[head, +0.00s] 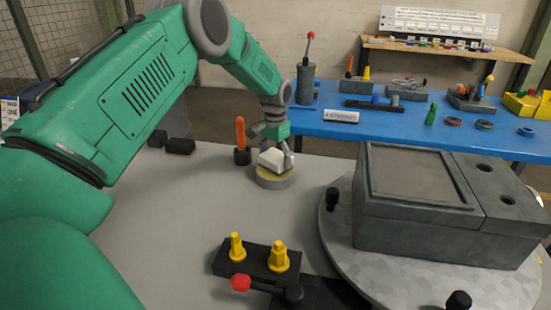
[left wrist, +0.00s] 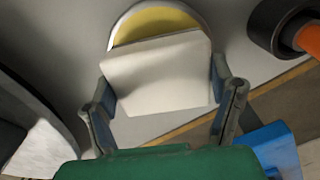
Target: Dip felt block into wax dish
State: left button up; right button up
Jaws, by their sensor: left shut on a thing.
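The felt block (head: 271,159) is a white block held in my left gripper (head: 276,152), at the far edge of the grey table. In the left wrist view the white felt block (left wrist: 160,75) sits between the two fingers of my left gripper (left wrist: 163,95). The wax dish (head: 275,180) is round and grey with yellow wax inside. It is directly below the block in the head view. In the left wrist view the dish (left wrist: 155,22) is partly hidden behind the block. I cannot tell whether the block touches the wax. My right gripper is not in view.
An orange-handled tool in a dark holder (head: 241,148) stands just left of the dish. A grey housing (head: 420,215) rests on a round turntable (head: 335,230) at right. A black block with yellow fittings (head: 258,262) is in front. Bare grey table (head: 185,225) lies at left.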

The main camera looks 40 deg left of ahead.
aim_at(274, 156)
pick_arm(q)
jog(key=shift+f, duration=0.4)
dwell(0.3)
jog(key=shift+s+f, duration=0.1)
dwell(1.5)
jog(key=shift+r+p, duration=0.95)
jog(key=shift+p, duration=0.1)
notch_tip(274, 156, up, 5)
jog(key=p, duration=0.4)
jog(key=shift+r, duration=0.15)
jog(key=shift+a, duration=0.1)
